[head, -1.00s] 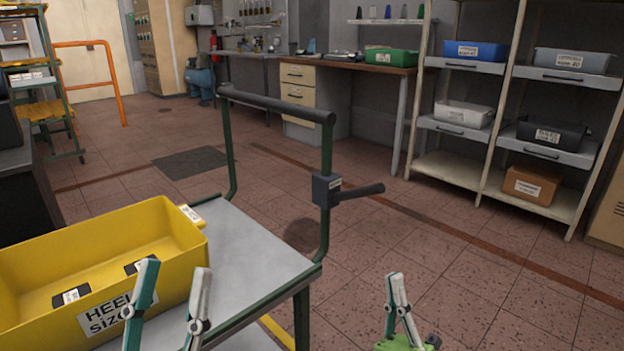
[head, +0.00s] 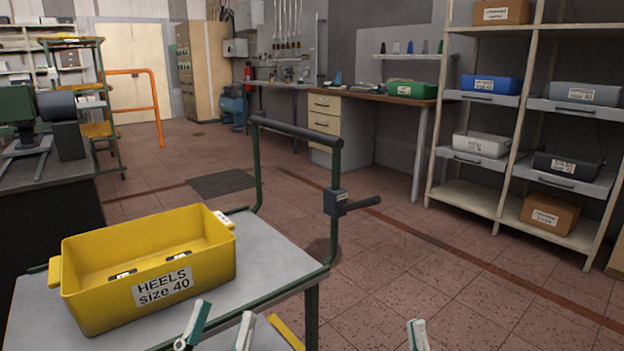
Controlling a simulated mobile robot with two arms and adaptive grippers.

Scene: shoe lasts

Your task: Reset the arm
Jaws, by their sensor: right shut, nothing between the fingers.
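My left gripper (head: 218,332) shows at the bottom edge, in front of the cart. Its two fingertips stand apart with nothing visible between them; the rest is cut off. My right gripper (head: 418,335) shows only as a fingertip at the bottom edge, right of the cart. Its fingers are together and it holds nothing. A yellow bin (head: 88,306) labelled "HEELS size 40" stands on the grey top of the cart (head: 268,258), away from both grippers. Small dark pieces with white labels show inside the bin.
The cart's dark handle bar (head: 296,139) rises at its far side, with a lever (head: 350,203) sticking out right. A shelf rack (head: 468,192) with several bins stands at right. A workbench with a green bin (head: 411,90) is behind. The tiled floor between is clear.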

